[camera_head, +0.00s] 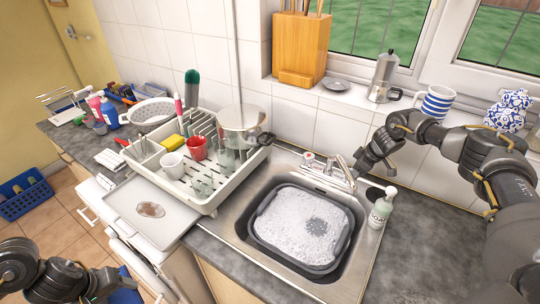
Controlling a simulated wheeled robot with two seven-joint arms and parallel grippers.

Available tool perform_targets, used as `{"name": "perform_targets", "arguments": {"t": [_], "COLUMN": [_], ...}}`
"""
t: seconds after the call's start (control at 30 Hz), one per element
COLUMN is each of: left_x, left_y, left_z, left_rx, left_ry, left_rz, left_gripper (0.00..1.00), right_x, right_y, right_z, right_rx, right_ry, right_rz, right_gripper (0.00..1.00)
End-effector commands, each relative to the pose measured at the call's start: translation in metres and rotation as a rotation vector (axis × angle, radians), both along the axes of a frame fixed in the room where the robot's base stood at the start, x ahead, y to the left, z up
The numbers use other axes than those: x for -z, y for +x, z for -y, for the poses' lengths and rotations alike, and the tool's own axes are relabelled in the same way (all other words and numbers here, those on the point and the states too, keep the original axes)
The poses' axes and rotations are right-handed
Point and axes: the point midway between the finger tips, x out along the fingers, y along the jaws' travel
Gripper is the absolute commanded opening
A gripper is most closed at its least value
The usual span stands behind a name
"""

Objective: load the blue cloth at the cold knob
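A grey tub of soapy water (262,243) sits in the steel sink. The tap (345,172) stands behind it, with a small red-and-white knob (308,158) to its left; I cannot make out a cold marking. My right gripper (362,166) is just behind and right of the tap, over the sink's back edge; its fingers are too small to read. My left gripper (112,284) is low at the bottom left, in front of the counter. A blue patch (128,288), possibly the blue cloth, shows at its tips; whether it is held is unclear.
A dish rack (205,195) with mugs and a pot stands left of the sink, beside a tray (150,212). A soap bottle (381,208) stands at the sink's right edge. A moka pot (383,78) and striped mug (436,102) stand on the sill near my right arm.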

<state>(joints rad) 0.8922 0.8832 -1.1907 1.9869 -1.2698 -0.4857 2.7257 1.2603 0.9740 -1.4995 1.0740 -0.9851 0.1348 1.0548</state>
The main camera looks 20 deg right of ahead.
Motion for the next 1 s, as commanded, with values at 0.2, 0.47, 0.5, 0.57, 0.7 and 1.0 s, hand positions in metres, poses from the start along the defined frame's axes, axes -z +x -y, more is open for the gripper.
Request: {"name": "perform_targets", "arguments": {"t": [0.2, 0.47, 0.5, 0.57, 0.7, 1.0], "left_x": [-0.028, -0.028, -0.028, -0.028, -0.028, -0.028], "left_y": [0.0, 0.0, 0.0, 0.0, 0.0, 0.0], "left_z": [0.0, 0.0, 0.0, 0.0, 0.0, 0.0], "left_rx": [0.0, 0.001, 0.001, 0.001, 0.0, 0.0], "left_ry": [0.0, 0.0, 0.0, 0.0, 0.0, 0.0], "left_rz": [0.0, 0.0, 0.0, 0.0, 0.0, 0.0], "left_gripper": [0.43, 0.43, 0.43, 0.43, 0.43, 0.43], "right_x": [-0.005, -0.002, -0.002, -0.002, -0.002, -0.001], "right_y": [-0.001, 0.0, 0.0, 0.0, 0.0, 0.0], "right_z": [-0.001, 0.0, 0.0, 0.0, 0.0, -0.001], "right_rx": [0.181, 0.223, 0.222, 0.222, 0.22, 0.218], "right_ry": [0.0, 0.0, 0.0, 0.0, 0.0, 0.0], "right_rz": [0.0, 0.004, 0.004, 0.005, 0.004, 0.001], "right_gripper": [0.2, 0.2, 0.2, 0.2, 0.56, 0.65]}}
